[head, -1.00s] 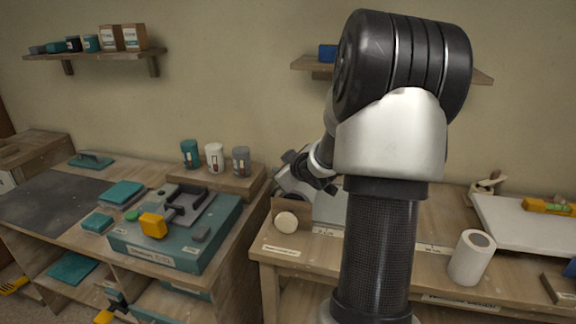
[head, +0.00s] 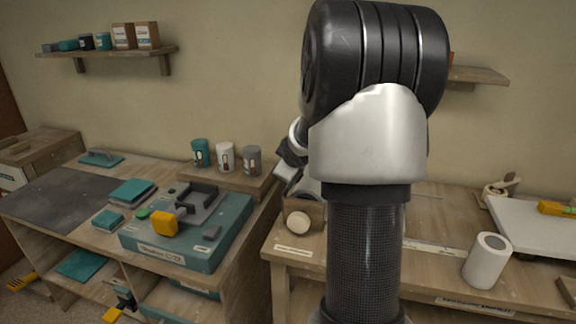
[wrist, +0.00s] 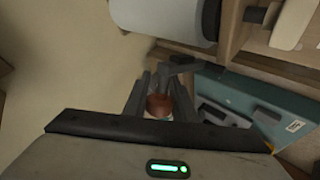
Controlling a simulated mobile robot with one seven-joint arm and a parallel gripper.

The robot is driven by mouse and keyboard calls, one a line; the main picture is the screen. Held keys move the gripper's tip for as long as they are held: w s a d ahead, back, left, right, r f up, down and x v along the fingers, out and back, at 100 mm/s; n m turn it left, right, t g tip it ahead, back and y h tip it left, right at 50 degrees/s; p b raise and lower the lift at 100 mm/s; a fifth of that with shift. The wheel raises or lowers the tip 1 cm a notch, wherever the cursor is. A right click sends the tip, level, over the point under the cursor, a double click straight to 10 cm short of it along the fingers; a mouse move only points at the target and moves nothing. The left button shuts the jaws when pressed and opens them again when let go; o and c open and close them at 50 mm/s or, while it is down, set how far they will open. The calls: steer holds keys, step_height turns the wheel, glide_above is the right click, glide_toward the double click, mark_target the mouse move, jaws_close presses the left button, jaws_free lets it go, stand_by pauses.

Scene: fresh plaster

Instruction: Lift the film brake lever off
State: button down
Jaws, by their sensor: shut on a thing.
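In the wrist view my gripper (wrist: 161,98) is shut on the brake lever. A large pale film roll (wrist: 165,18) is at the top, just beyond the lever. I cannot tell whether the lever still touches its mount.
A white roll (head: 487,262) stands on the right bench. A wall shelf (head: 110,64) holds several boxes.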

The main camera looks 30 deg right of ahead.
steer(key=c, duration=1.5)
jaws_free()
steer(key=shift+o, duration=0.2)
steer(key=shift+r, duration=0.1)
steer(key=p+v, duration=0.9)
steer(key=v, duration=0.8)
steer(key=shift+s+a+r, duration=0.1)
